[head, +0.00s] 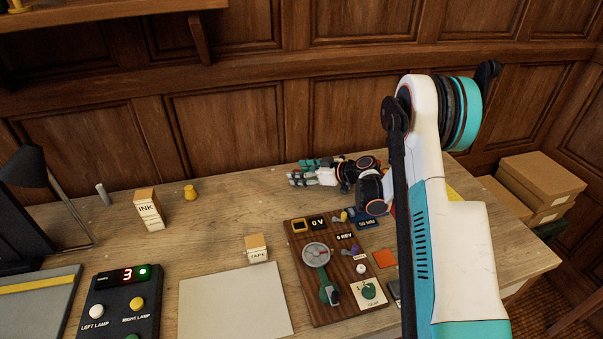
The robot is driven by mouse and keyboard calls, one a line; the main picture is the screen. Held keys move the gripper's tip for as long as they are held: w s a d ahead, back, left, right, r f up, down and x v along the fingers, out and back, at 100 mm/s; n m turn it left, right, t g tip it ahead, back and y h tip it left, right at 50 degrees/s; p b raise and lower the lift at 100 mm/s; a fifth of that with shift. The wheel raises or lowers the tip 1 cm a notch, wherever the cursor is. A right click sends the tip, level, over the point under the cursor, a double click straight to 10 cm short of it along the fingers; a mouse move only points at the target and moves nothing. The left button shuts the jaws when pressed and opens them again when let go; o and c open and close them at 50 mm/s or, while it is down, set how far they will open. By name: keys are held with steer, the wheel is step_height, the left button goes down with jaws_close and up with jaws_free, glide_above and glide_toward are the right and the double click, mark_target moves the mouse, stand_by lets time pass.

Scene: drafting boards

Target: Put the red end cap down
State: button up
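My gripper (303,172) is at the back of the desk, right of centre, with its teal and grey fingers pointing left, low over or near the wooden top. It is small in the head view, and I cannot tell whether its fingers are apart or closed on something. I cannot make out a red end cap; it may be hidden by the gripper or arm. A flat orange-red square (385,259) lies at the right of the dark control board (331,305), but I cannot tell it as a cap.
The desk (230,221) has free wood left of my gripper. An INK box (148,211), a yellow piece (190,192), a TAPE box (256,248), a paper sheet (234,304) and a lamp box (121,304) stand around. My arm covers the right side.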

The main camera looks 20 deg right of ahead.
steer(key=shift+r, duration=0.25)
steer(key=p+v, duration=0.2)
steer(key=v, duration=0.5)
steer(key=shift+s+d+p, duration=0.2)
steer(key=shift+s+p, duration=0.05)
steer(key=shift+p, duration=0.1)
